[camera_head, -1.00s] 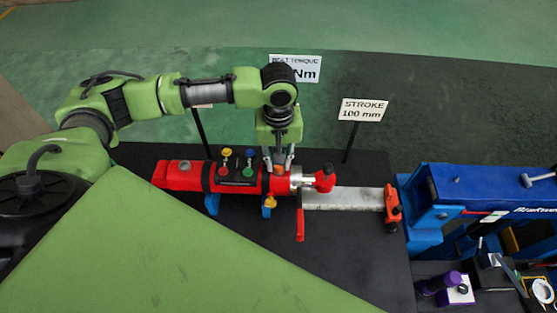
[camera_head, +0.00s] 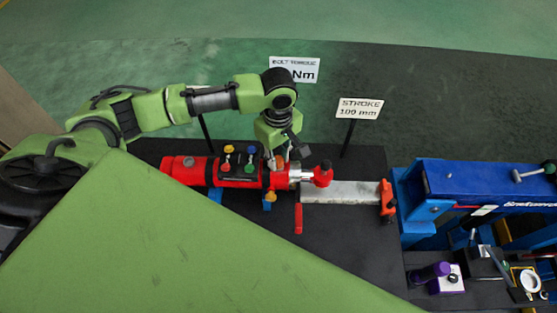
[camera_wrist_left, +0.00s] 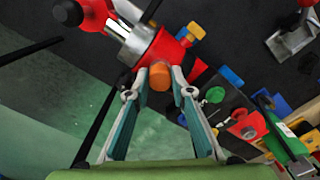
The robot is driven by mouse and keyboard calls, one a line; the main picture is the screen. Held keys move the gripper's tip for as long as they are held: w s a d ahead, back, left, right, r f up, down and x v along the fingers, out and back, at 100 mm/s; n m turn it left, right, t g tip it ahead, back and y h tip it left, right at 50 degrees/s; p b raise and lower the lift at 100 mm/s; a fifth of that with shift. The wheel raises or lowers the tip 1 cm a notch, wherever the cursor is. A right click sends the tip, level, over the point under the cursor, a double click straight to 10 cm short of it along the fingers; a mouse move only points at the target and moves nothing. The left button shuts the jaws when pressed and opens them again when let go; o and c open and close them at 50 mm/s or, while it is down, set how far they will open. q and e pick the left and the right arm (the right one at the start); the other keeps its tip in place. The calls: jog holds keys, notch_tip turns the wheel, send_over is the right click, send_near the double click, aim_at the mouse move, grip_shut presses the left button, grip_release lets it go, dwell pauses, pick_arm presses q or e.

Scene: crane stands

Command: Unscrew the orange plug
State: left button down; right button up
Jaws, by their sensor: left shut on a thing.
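The orange plug (camera_wrist_left: 160,77) sits on the side of the red cylinder, which shows in the head view (camera_head: 190,170) and in the left wrist view (camera_wrist_left: 166,48). My left gripper (camera_head: 277,163) points down at the cylinder's right part, near its silver collar (camera_head: 297,175). In the left wrist view its two fingertips (camera_wrist_left: 161,80) are shut on the orange plug, one on each side. Whether the plug's thread is still in the cylinder cannot be told. My right gripper is not in view.
A black panel (camera_head: 239,165) with yellow, blue, green and red knobs is left of the gripper. A red handle (camera_head: 298,218) hangs in front. A blue machine (camera_head: 480,185) is at the right. Dark table (camera_head: 340,255) is free in front.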

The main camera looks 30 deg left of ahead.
pick_arm(q)
jog(key=shift+w+r+n, duration=0.1)
jog(key=shift+w+n, duration=0.05)
jog(key=shift+n, duration=0.85)
jog(key=shift+n, duration=2.5)
jog(key=n, duration=0.3)
jog(key=shift+n, duration=1.1)
